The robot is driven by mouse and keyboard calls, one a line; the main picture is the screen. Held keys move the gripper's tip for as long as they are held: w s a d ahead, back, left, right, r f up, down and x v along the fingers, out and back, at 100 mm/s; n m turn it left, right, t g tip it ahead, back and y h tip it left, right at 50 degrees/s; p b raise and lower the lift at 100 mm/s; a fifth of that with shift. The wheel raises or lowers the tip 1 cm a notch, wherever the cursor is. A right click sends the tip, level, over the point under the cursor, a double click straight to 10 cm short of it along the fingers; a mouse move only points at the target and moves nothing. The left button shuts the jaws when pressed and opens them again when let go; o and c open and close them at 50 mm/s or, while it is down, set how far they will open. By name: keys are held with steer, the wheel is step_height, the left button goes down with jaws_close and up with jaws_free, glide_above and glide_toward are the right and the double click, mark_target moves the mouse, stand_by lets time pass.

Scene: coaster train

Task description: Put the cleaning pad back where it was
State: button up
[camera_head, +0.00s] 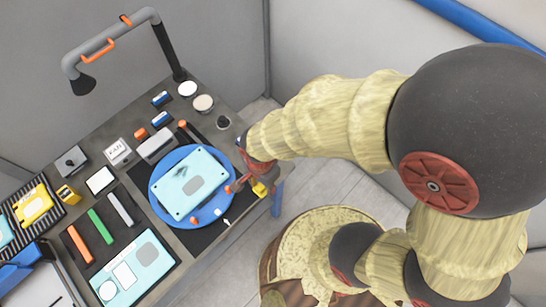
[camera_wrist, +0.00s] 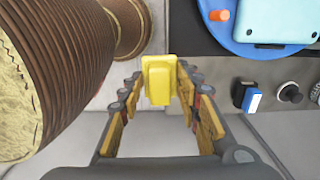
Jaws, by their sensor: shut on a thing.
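My gripper (camera_wrist: 160,88) is shut on a small yellow block (camera_wrist: 158,72), which seems to be the cleaning pad. The block sits between the fingertips, a paler raised part facing the wrist camera. In the wrist view it is beside the table edge with pale floor behind it. In the head view my gripper (camera_head: 248,182) is at the right edge of the table, and the yellow block (camera_head: 260,190) shows just past its fingers. How high it is above the table level is hard to tell.
A blue round turntable (camera_head: 158,205) carries a light-blue panel (camera_head: 190,182) close left of my gripper. Green (camera_head: 100,226) and orange bars (camera_head: 80,245) lie left of it. A lamp arm (camera_head: 110,42) stands at the back. A black knob (camera_wrist: 290,92) is near the table edge.

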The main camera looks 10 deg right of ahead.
steer(key=shift+w+a+f, duration=0.1)
steer(key=w+d+f, duration=0.1)
steer(key=w+f, duration=0.2)
steer(key=w, duration=0.1)
steer(key=w+d+f, duration=0.1)
steer(key=w+f, duration=0.2)
steer(key=w, duration=0.1)
steer(key=w+d+f, duration=0.1)
steer(key=w+f, duration=0.2)
steer(key=w, duration=0.1)
steer(key=shift+w+d+b, duration=0.25)
steer(key=shift+w+b, duration=0.1)
steer(key=shift+b, duration=0.05)
steer(key=shift+w+d+f, duration=0.1)
steer(key=shift+w+f, duration=0.15)
steer(key=shift+f, duration=1.6)
steer(key=shift+f, duration=0.2)
steer(key=o, duration=1.1)
